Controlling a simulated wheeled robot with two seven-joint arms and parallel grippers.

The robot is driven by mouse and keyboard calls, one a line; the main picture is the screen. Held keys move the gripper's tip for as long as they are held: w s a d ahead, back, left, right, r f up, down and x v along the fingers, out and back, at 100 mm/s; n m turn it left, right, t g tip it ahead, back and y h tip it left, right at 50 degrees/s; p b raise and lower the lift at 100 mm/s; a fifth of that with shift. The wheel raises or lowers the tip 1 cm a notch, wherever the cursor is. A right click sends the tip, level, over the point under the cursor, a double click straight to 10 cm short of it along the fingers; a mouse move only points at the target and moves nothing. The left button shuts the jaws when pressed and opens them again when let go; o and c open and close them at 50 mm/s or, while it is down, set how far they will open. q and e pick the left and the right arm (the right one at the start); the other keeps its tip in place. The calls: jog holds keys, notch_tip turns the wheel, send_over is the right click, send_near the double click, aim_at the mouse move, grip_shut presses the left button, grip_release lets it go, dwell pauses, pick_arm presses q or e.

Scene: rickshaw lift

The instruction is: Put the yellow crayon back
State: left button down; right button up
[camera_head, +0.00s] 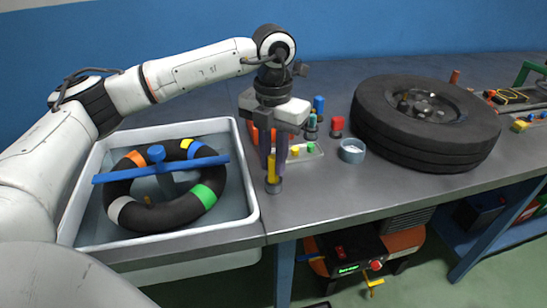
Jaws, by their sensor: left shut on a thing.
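The yellow crayon (272,171) stands upright at the front of the workbench, with a dark grey cylindrical piece (273,186) around its lower end. My left gripper (273,162) points straight down over it and is shut on the yellow crayon. A small light tray (302,152) with yellow and green pieces lies just behind and to the right, partly hidden by the gripper. I cannot tell whether the crayon's base touches the bench. My right gripper is out of view.
A white basin (248,190) holding a multicoloured ring (128,212) and a blue bar (185,168) is at left. A large tyre (425,120), a small grey cup (352,151) and red and blue cylinders stand right of the gripper. The bench front between cup and edge is clear.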

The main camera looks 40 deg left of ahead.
pick_arm(q)
jog(key=shift+f, duration=0.2)
jog(key=c, duration=1.6)
grip_release()
